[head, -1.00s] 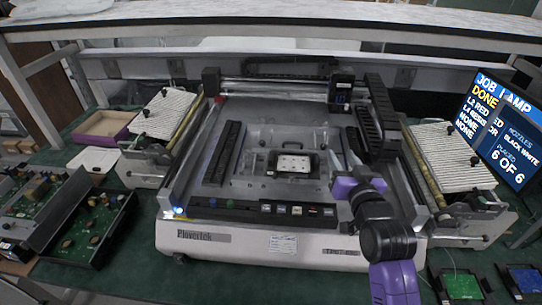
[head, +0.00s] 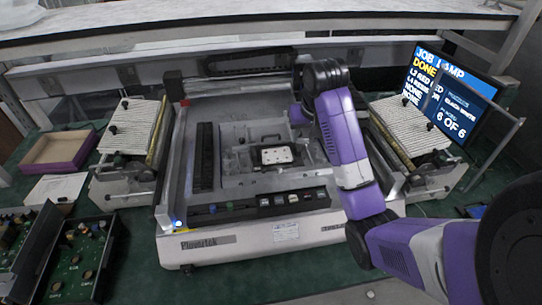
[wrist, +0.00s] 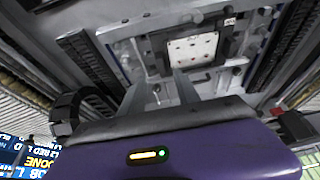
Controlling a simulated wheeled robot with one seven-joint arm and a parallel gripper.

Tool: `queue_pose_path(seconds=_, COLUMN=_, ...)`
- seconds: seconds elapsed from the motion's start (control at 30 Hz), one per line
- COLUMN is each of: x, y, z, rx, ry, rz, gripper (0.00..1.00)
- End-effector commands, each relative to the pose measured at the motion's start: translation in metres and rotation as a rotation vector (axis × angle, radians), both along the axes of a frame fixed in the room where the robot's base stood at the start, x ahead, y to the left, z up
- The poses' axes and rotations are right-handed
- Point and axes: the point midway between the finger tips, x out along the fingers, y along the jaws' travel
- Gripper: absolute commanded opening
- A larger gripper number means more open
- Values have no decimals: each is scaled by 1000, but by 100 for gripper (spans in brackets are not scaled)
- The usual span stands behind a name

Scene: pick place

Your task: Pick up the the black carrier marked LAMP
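A small black carrier frame (head: 276,150) holding a white plate with several dots lies in the middle of the placement machine's bed. It also shows near the top of the wrist view (wrist: 190,48). No LAMP marking is readable on it. My gripper (wrist: 160,84) is open, with two grey fingers apart and nothing seen between them. The fingers point toward the bed, short of the carrier in the wrist view, and do not appear to touch it. In the head view, my arm mostly hides the gripper, to the carrier's upper right.
The grey machine (head: 205,246) has raised side walls and a gantry (head: 245,64) behind the bed. Ribbed feeder banks (head: 410,130) flank it. A screen (head: 450,95) at right reads JOB LAMP DONE, 6 OF 6. Green boards in black trays (head: 82,258) lie at left.

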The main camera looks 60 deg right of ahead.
Motion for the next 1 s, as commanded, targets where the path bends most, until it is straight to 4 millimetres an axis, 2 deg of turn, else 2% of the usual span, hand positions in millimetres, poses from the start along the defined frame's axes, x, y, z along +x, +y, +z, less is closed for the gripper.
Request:
queue_pose_path(seconds=0.13, x=4, y=-4, z=-18, rx=1, ry=0, rz=-2, gripper=38)
queue_pose_path(seconds=0.37, x=9, y=-11, z=-34, rx=2, ry=2, rz=-3, gripper=38)
queue_pose_path(seconds=0.6, x=18, y=-19, z=-64, rx=1, ry=0, rz=-1, gripper=38)
queue_pose_path(seconds=0.9, x=20, y=-21, z=-70, rx=-2, ry=-1, rz=0, gripper=38)
queue_pose_path(seconds=0.93, x=20, y=-21, z=-70, rx=-2, ry=-1, rz=0, gripper=36)
queue_pose_path(seconds=1.0, x=20, y=-21, z=-70, rx=-2, ry=-1, rz=0, gripper=22)
